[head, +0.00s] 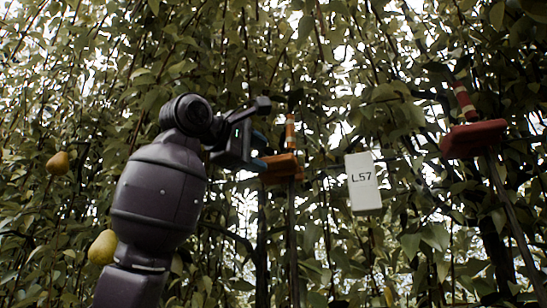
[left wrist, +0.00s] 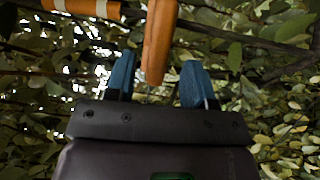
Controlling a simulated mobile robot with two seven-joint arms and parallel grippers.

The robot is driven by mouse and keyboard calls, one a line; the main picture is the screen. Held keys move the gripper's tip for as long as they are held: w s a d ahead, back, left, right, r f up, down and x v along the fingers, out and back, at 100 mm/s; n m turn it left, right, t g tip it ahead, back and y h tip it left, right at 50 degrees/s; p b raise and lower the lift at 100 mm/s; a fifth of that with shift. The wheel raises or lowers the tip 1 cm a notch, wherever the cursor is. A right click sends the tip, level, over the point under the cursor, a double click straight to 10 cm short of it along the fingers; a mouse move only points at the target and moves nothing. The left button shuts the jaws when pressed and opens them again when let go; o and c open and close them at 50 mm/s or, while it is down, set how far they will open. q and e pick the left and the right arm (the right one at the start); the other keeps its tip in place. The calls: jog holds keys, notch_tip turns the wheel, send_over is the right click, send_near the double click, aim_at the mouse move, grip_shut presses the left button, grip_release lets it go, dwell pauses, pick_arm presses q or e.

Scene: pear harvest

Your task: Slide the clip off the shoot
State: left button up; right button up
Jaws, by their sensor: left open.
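An orange clip (head: 282,168) sits on a thin upright shoot (head: 293,225) right of centre in the head view, with an orange and white banded piece (head: 290,132) above it. My left gripper (head: 261,150) is at the clip's left side. In the left wrist view, the left gripper (left wrist: 158,78) is open, with blue fingertips apart and the orange clip (left wrist: 160,40) between them. A gap shows to the right finger; contact at the left finger is unclear. The banded piece (left wrist: 82,8) is at the top left. My right gripper is not in view.
A red clip-like piece (head: 473,138) sits on another stem at the right. A white tag marked L57 (head: 364,184) hangs between the two. Yellow pears hang at the left, one (head: 103,247) close to my arm. Dense leaves and branches surround everything.

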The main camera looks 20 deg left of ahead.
aim_at(268, 159)
pick_arm(q)
jog(key=p+x, duration=0.1)
jog(key=x, duration=0.3)
jog(key=shift+w+d, duration=0.25)
jog(key=shift+w, duration=0.4)
